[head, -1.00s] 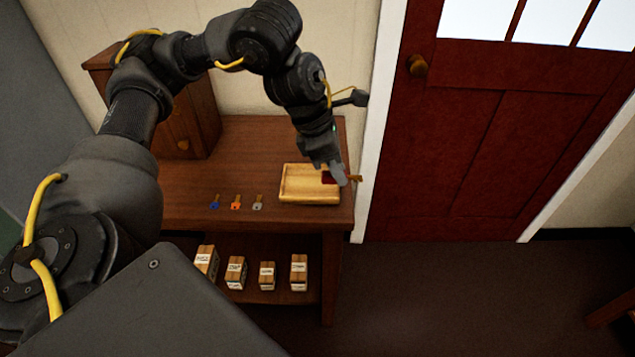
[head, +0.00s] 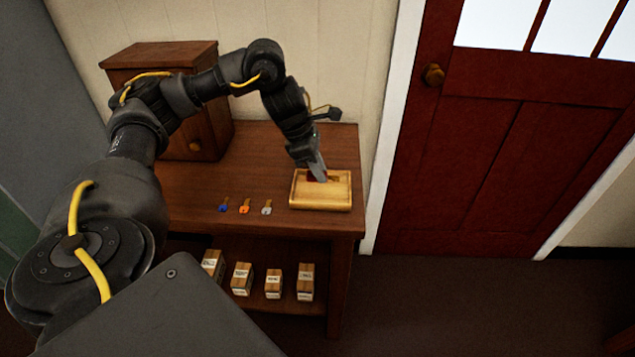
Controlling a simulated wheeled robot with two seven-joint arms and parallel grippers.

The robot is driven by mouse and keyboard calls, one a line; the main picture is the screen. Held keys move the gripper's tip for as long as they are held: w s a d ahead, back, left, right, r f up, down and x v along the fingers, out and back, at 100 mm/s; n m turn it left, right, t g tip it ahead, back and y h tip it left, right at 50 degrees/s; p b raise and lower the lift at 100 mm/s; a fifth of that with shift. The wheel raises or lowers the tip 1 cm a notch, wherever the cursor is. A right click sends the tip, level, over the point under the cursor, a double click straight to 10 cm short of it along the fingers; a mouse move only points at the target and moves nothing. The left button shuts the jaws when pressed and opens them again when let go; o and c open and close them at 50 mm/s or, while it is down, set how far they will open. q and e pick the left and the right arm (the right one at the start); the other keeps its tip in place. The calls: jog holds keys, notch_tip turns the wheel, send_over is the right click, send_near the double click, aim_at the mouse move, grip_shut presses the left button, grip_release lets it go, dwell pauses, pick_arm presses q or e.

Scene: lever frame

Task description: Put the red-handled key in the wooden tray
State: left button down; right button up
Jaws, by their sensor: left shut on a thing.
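The wooden tray (head: 321,203) is a shallow, light-coloured tray near the right end of the brown table. My left gripper (head: 318,174) is over the back part of the tray, pointing down. It is shut on the red-handled key (head: 311,177), whose red handle shows beside the fingers. The rest of the key is mostly hidden, and I cannot tell whether it touches the tray floor. My right gripper is not in view.
A blue key (head: 223,208), an orange key (head: 245,206) and a grey key (head: 267,207) lie in a row left of the tray. A wooden cabinet (head: 208,138) stands at the table's back left. Several small boxes (head: 242,279) stand on the lower shelf.

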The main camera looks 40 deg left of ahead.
pick_arm(q)
jog(key=shift+w+a+f, duration=0.1)
jog(key=shift+a+f, duration=0.2)
jog(key=shift+f, duration=0.05)
jog(key=f, duration=0.3)
jog(key=shift+w+a+f, duration=0.1)
jog(key=shift+a, duration=0.1)
jog(key=shift+f, duration=0.15)
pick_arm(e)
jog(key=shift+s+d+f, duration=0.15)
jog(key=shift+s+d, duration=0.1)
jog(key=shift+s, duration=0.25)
pick_arm(q)
jog(key=shift+f, duration=0.1)
jog(key=c, duration=1.3)
grip_release()
jog(key=shift+o, duration=0.2)
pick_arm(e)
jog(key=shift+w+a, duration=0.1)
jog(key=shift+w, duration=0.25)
